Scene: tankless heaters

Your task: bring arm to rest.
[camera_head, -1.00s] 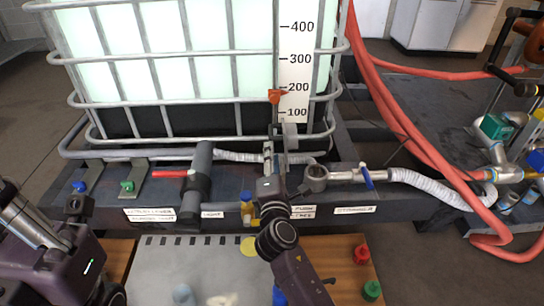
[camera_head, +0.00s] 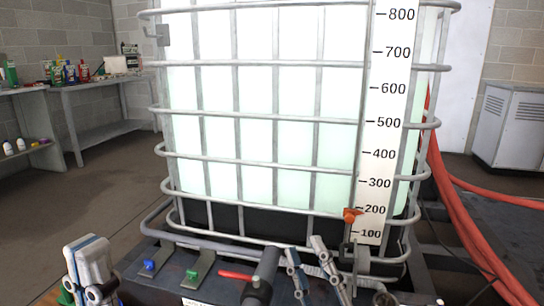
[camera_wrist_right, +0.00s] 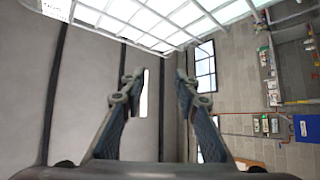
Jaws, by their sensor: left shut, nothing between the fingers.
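My left gripper (camera_head: 88,245) stands upright at the bottom left of the head view, its fingers together and empty. My right gripper (camera_head: 304,250) points up at the bottom centre, in front of the tank's lower edge, with its two fingers apart. The right wrist view also shows the right gripper (camera_wrist_right: 158,78) with a clear gap and nothing between the fingers. Most of both arms is outside the head view.
A caged white tank (camera_head: 270,125) with a level scale (camera_head: 385,120) fills the middle. An orange handle (camera_head: 352,215), a red-handled valve (camera_head: 237,275), and blue (camera_head: 149,265) and green (camera_head: 191,274) handles sit low. Red hoses (camera_head: 455,215) run right. Benches (camera_head: 95,95) stand left.

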